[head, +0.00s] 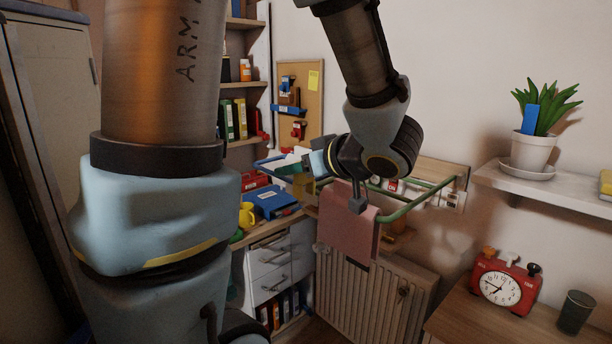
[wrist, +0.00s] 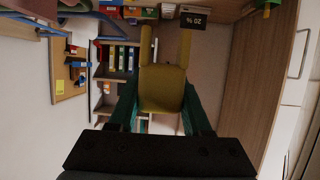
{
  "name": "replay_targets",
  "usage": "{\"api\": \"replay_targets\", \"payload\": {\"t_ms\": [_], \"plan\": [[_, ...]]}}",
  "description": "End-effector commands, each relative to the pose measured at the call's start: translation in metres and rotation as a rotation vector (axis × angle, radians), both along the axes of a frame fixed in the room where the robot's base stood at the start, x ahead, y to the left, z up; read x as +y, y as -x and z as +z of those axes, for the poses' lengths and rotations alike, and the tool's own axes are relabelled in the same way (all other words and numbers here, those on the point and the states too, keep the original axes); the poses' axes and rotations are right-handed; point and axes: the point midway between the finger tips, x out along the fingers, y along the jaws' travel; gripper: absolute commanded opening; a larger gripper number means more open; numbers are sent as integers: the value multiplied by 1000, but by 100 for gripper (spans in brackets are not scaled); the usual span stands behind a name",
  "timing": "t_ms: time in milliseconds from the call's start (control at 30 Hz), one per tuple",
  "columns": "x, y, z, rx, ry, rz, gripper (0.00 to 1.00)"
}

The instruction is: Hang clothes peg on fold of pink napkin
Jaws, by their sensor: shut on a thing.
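The pink napkin (head: 345,222) hangs folded over a rail of the green rack (head: 423,207) in the head view, above the radiator. My gripper (head: 306,176) is left of the napkin and apart from it, near the rack's left part. In the wrist view my gripper (wrist: 163,88) is shut on the olive-yellow clothes peg (wrist: 163,98), whose two prongs point up in the picture. The peg also shows in the head view (head: 302,186), small and partly hidden. The napkin is not seen in the wrist view.
A white radiator (head: 345,290) stands below the rack. A shelf with a potted plant (head: 534,150) and a desk with a red clock (head: 503,286) are at right.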

Motion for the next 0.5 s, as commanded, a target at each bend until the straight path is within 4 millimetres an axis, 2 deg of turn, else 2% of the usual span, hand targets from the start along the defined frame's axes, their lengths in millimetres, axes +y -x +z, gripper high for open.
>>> {"api": "replay_targets", "payload": {"t_ms": [100,200,500], "plan": [[4,23,8,-1,-1,39,0],[5,31,8,0,-1,57,0],[-5,22,7,1,-1,62,0]]}}
